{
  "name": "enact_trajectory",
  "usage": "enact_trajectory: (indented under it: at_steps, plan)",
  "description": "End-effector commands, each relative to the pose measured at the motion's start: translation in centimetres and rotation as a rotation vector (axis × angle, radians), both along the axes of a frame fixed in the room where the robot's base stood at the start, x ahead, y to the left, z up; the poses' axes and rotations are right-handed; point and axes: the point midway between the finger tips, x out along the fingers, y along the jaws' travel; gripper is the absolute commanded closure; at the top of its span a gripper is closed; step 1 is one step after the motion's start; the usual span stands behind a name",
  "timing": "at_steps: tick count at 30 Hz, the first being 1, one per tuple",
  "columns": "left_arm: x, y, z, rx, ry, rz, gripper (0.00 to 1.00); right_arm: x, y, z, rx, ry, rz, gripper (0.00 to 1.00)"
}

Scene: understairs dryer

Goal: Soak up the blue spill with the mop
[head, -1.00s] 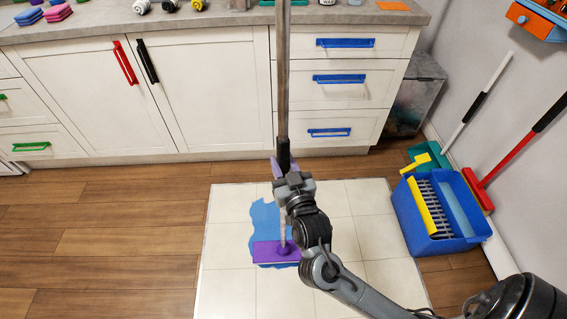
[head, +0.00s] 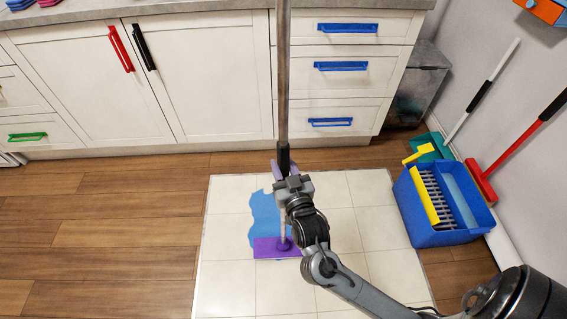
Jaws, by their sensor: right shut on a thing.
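The mop has a long brown-grey handle (head: 283,85) with a dark lower grip and a flat purple head (head: 268,247). It stands nearly upright. My right gripper (head: 285,180) is shut on the mop's lower handle, above the head. The blue spill (head: 264,215) is an irregular patch on the pale tiles. The mop head lies on the floor at the spill's near edge, covering that part. The gripper and handle hide some of the spill's right side. My left gripper is not in view.
A blue bucket (head: 408,205) with a yellow-edged wringer stands right of the tiles (head: 228,285). A red broom (head: 482,180) and a teal dustpan (head: 433,148) are behind it by the wall. White cabinets (head: 205,90) line the back. Wooden floor (head: 100,225) at left is clear.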

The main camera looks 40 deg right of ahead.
Motion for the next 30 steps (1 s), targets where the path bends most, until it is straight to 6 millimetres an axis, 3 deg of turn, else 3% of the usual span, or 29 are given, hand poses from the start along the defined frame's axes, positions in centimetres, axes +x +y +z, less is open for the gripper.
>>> enact_trajectory:
  at_steps: [30]
  plan:
    - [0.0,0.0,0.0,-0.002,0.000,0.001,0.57,0.0,-0.1,-0.9,-0.001,-0.005,0.000,1.00]
